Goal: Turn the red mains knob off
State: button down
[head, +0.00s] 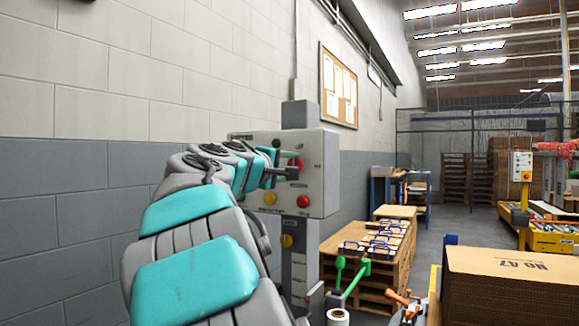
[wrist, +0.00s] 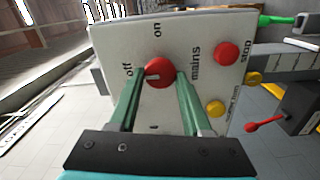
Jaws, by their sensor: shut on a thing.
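The red mains knob (wrist: 160,72) is on a pale control panel (wrist: 110,50), between the two green fingers of my gripper (wrist: 160,80), which is shut on it. A short pale mark on the knob points left in the wrist view, roughly toward the printed "off"; "on" is printed above it and "mains" to its right. In the head view my gripper (head: 285,172) reaches the panel (head: 320,190), and the knob (head: 298,162) is partly hidden behind it.
A red stop button (wrist: 227,53) and a yellow button (wrist: 215,108) are on the same panel, right of the fingers. A block wall (head: 80,120) stands at the left. Pallets (head: 370,270) and a cardboard box (head: 510,290) stand to the right, with an open aisle (head: 450,225) behind.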

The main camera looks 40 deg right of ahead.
jog(key=shift+c, duration=1.7)
grip_release()
jog(key=v, duration=0.8)
jog(key=shift+b, duration=0.4)
